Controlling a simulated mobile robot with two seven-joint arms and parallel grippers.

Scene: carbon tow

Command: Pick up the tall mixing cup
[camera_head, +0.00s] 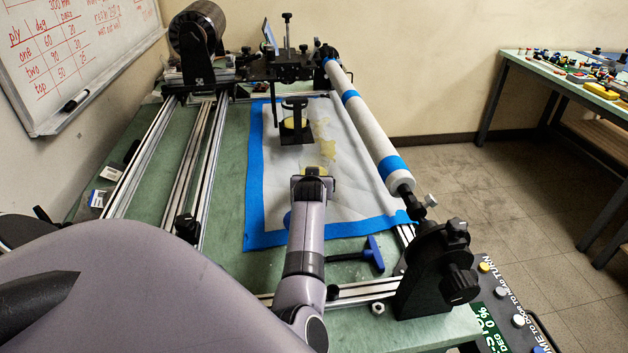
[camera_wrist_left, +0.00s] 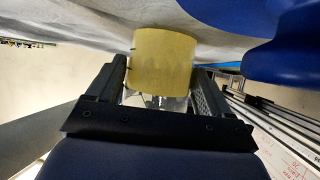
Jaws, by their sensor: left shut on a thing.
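The mixing cup (camera_wrist_left: 163,62) shows in the left wrist view as a yellow cylinder with a clear end and dark marks along one side. It stands between the two black fingers of my left gripper (camera_wrist_left: 160,98), which is shut on it. That view looks upside down, with the pale sheet at the top. In the head view, my left wrist reaches over the white sheet (camera_head: 352,188). The gripper's fingers and most of the cup are hidden there. I cannot tell whether the cup touches the sheet. My right gripper is not in view.
A black stand (camera_head: 295,104) with a yellowish part stands beyond my wrist. A white roller with blue bands (camera_head: 366,130) runs along the right. Metal rails (camera_head: 150,155) lie left. A blue-handled tool (camera_head: 374,252) lies near the front. Yellow stains (camera_head: 322,128) mark the sheet.

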